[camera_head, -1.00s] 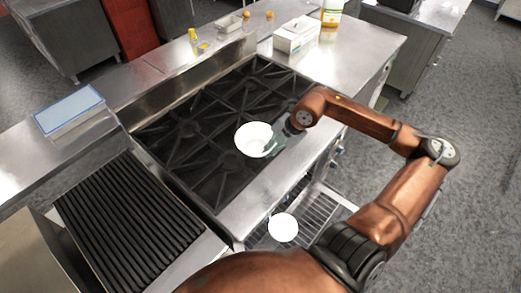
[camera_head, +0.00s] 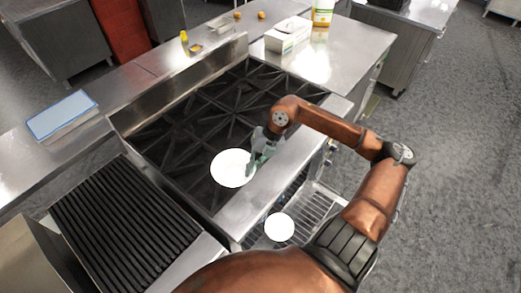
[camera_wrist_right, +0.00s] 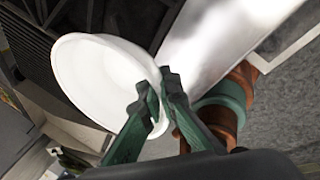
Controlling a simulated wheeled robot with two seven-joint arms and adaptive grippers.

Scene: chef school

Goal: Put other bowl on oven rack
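A white bowl (camera_head: 232,168) is over the front of the stove, at its rim held by my right gripper (camera_head: 256,158). In the right wrist view the green fingers of the right gripper (camera_wrist_right: 154,96) pinch the rim of the white bowl (camera_wrist_right: 98,75), which is tilted in that view. A second white bowl (camera_head: 279,227) sits on the oven rack (camera_head: 312,208), which is pulled out below the stove front. My left gripper is not in the head view.
The stove top (camera_head: 205,120) with black grates lies behind the held bowl. A ribbed griddle (camera_head: 125,225) is at the left. A white box (camera_head: 288,36) stands on the far counter. Bare rack shows right of the second bowl.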

